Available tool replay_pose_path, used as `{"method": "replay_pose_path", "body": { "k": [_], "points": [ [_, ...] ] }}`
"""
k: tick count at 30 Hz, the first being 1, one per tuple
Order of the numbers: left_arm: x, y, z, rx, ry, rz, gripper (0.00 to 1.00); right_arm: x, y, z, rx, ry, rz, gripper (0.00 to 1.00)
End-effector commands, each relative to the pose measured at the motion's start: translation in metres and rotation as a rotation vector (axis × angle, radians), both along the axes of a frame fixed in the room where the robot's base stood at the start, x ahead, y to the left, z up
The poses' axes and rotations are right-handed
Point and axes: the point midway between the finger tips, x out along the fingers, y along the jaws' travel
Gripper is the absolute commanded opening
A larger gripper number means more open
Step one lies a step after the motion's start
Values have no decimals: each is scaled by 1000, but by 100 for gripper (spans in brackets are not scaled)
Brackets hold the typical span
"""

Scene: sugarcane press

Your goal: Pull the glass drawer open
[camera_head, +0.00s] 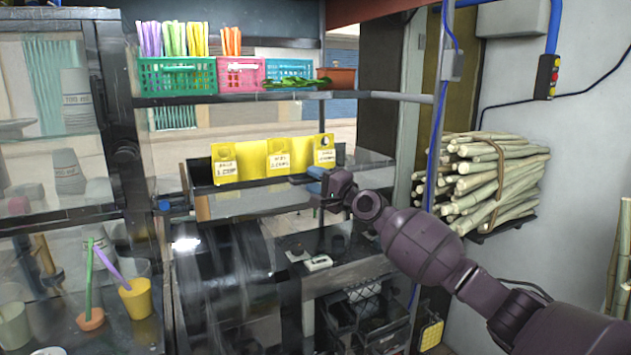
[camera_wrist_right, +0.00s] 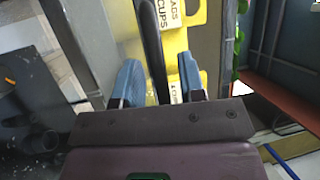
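The drawer (camera_head: 262,194) is a long, shallow, dark-framed box with see-through walls under the shelf, in the middle of the head view. Yellow cards with white labels (camera_head: 277,164) stand along it. My right gripper (camera_head: 316,180) is at the drawer's top front edge near its right part. In the right wrist view, the two blue fingertips (camera_wrist_right: 160,82) stand apart on either side of a dark bar (camera_wrist_right: 152,45), which seems to be that edge. A gap shows between the bar and the right-hand finger. My left gripper is not in view.
Baskets with coloured straws (camera_head: 178,76) and a green leafy bunch (camera_head: 297,82) are on the shelf above. Sugarcane stalks (camera_head: 492,180) are stacked at right. A dark glossy machine (camera_head: 228,285) stands below the drawer. A glass cabinet (camera_head: 70,205) with cups is at left.

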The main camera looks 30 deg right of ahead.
Motion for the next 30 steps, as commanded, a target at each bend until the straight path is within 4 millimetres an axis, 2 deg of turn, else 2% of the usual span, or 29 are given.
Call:
{"method": "replay_pose_path", "body": {
  "k": [8, 24, 30],
  "points": [
    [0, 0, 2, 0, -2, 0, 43, -8, -3, -2, 0, 1, 0, 37],
    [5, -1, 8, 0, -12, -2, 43, -80, -28, -16, -1, 2, 0, 37],
    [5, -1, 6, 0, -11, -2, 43, -96, -34, -19, 0, 1, 0, 37]
  ]
}}
